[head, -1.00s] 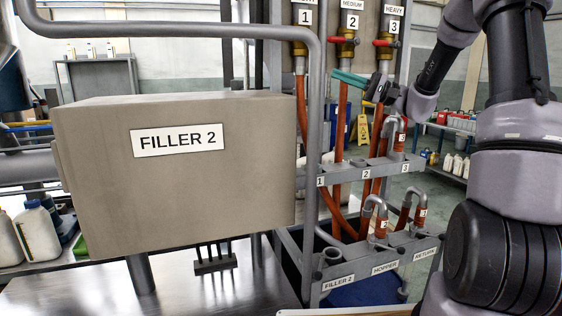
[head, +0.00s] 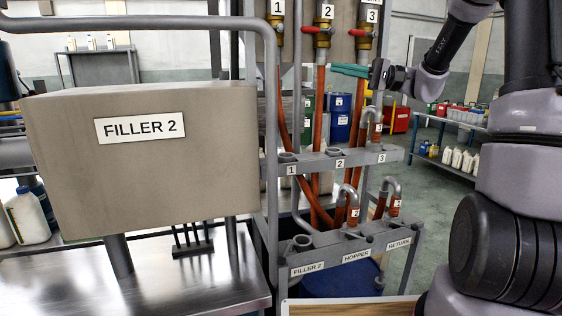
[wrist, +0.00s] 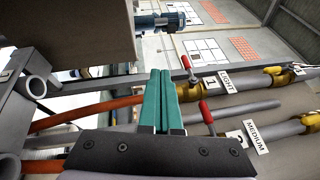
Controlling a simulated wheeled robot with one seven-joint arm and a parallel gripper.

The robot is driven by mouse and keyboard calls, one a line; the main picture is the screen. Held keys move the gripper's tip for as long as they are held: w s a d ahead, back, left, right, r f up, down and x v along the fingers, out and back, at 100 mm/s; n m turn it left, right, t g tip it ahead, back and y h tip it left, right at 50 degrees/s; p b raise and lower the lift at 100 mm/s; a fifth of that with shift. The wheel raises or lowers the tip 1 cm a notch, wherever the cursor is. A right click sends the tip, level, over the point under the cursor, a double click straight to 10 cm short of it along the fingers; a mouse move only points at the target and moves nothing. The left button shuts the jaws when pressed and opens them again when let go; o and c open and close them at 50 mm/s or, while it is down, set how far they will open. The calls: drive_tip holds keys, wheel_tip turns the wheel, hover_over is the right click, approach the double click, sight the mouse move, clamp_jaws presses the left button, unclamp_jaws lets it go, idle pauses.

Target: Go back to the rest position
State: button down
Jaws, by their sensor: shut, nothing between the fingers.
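My gripper (head: 350,71) has teal fingers and points left in the head view, in front of the orange hoses below the valves. In the wrist view the teal fingers (wrist: 161,103) lie side by side, closed, with nothing between them. The numbered valves 1 (head: 279,32), 2 (head: 323,36) and 3 (head: 368,37) are just above the gripper in the head view. Whether the fingers touch a hose cannot be told.
The grey FILLER 2 box (head: 150,165) stands at the left. A hose rack (head: 340,160) with curved pipe ends is below the gripper. Shelves with bottles (head: 455,120) stand at the back right. Open floor (head: 430,215) shows right of the rack.

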drive_tip(key=s+a+f+g+h, duration=0.1)
drive_tip(key=s+f+h, duration=0.2)
drive_tip(key=s+h, duration=0.35)
drive_tip(key=s+a+f+g+h, duration=0.1)
drive_tip(key=s+a+f+h, duration=0.15)
drive_tip(key=s, duration=0.65)
drive_tip(key=s+d+m+t+h, duration=0.1)
drive_tip(key=s+d+t+h, duration=0.6)
drive_tip(key=d, duration=0.5)
drive_tip(key=shift+s+f+h, duration=0.2)
drive_tip(key=shift+s+h, duration=0.4)
drive_tip(key=shift+h, duration=0.1)
